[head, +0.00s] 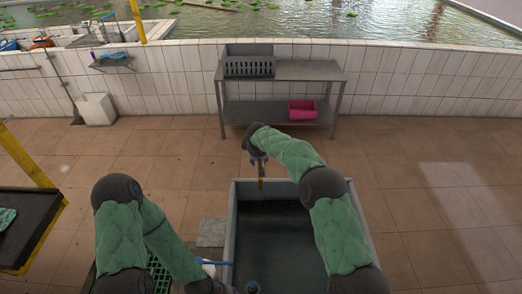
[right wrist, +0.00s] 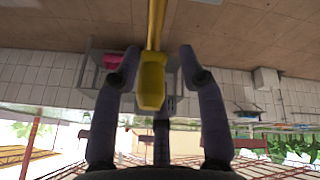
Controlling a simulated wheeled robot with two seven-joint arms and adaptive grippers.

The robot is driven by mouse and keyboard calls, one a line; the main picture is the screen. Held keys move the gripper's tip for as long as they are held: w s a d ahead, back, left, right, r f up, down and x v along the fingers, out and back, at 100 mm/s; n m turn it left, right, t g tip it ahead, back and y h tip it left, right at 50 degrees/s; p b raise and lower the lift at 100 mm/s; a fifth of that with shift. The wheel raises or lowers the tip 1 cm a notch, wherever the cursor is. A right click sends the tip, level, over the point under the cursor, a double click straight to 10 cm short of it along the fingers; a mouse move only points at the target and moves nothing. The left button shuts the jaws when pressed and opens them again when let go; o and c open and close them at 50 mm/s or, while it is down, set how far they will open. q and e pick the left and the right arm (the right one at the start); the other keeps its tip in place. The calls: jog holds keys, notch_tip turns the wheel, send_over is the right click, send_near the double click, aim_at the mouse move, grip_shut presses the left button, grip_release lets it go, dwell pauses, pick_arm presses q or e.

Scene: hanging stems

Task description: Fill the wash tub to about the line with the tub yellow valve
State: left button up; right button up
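The grey wash tub (head: 234,215) stands at bottom centre in the head view. Its inside is dark; I cannot make out the water level or a line. The yellow valve handle (right wrist: 151,82) shows between the fingers of my right gripper (right wrist: 156,62) in the right wrist view, with gaps on both sides. That gripper is open around it. In the head view the right gripper (head: 259,160) is at the tub's far rim, beside the narrow yellow handle (head: 262,176). My left gripper is not clearly visible; its arm reaches down to the bottom edge.
A blue-handled thing (head: 214,262) lies left of the tub, near a green grate (head: 158,272). A metal table (head: 300,71) with a grey crate (head: 249,66) and a pink bin (head: 302,110) stands by the tiled wall. A dark tray on yellow posts (head: 38,225) is at left. Floor at right is clear.

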jog(key=o, duration=0.5)
jog(key=shift+s+a+f, duration=0.15)
jog(key=shift+c, duration=0.2)
pick_arm(q)
jog(key=shift+w, duration=0.1)
pick_arm(e)
jog(key=shift+o, duration=0.4)
jog(key=shift+w+r, duration=0.2)
jog(key=shift+w, duration=0.05)
